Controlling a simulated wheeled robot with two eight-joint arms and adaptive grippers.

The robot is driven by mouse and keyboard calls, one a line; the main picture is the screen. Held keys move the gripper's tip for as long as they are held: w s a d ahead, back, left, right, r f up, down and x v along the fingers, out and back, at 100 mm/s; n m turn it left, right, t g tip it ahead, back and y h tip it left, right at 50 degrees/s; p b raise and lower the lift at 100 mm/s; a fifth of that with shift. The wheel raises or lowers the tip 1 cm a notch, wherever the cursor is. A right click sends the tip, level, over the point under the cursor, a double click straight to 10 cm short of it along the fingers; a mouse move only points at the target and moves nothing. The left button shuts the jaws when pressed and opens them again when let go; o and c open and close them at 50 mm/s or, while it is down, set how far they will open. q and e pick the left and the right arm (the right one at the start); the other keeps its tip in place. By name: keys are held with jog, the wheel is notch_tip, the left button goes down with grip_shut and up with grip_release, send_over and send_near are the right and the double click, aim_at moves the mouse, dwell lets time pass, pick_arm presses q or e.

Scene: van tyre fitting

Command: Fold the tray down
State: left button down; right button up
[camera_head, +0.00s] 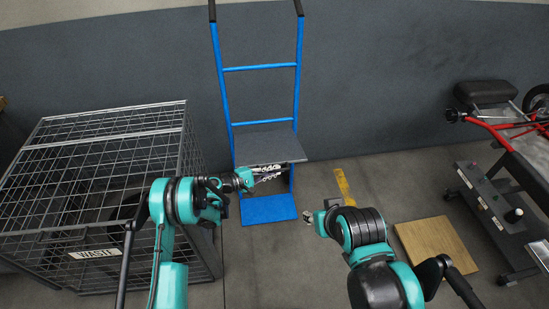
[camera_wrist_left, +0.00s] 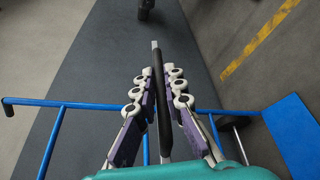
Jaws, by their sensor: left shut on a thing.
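The tray (camera_head: 268,147) is a flat grey panel on the upright blue hand truck (camera_head: 222,75), and it sticks out from the frame, looking close to level. My left gripper (camera_head: 268,174) is at the tray's near lower side. In the left wrist view the fingers (camera_wrist_left: 158,95) are closed from both sides on a thin dark edge, seen end-on, which appears to be the tray (camera_wrist_left: 155,50). My right gripper (camera_head: 309,216) is apart from the hand truck, to its right and low. Its fingers are mostly hidden behind its own arm.
A blue foot plate (camera_head: 268,209) lies at the hand truck's base. A wire waste cage (camera_head: 110,128) stands close on the left. A wooden board (camera_head: 437,245), a dark wheeled cart (camera_head: 495,215) and a red-framed item (camera_head: 500,135) are on the right. A wall is behind.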

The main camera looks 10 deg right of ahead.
pick_arm(q)
jog(key=shift+m, duration=0.6)
jog(key=shift+s+f, duration=0.2)
jog(key=shift+f, duration=0.75)
jog(key=shift+s+f, duration=0.15)
jog(key=shift+f, duration=0.8)
jog(key=shift+s+f, duration=0.2)
jog(key=shift+f, duration=0.75)
jog(key=c, duration=1.6)
grip_release()
notch_tip(320, 180, up, 10)
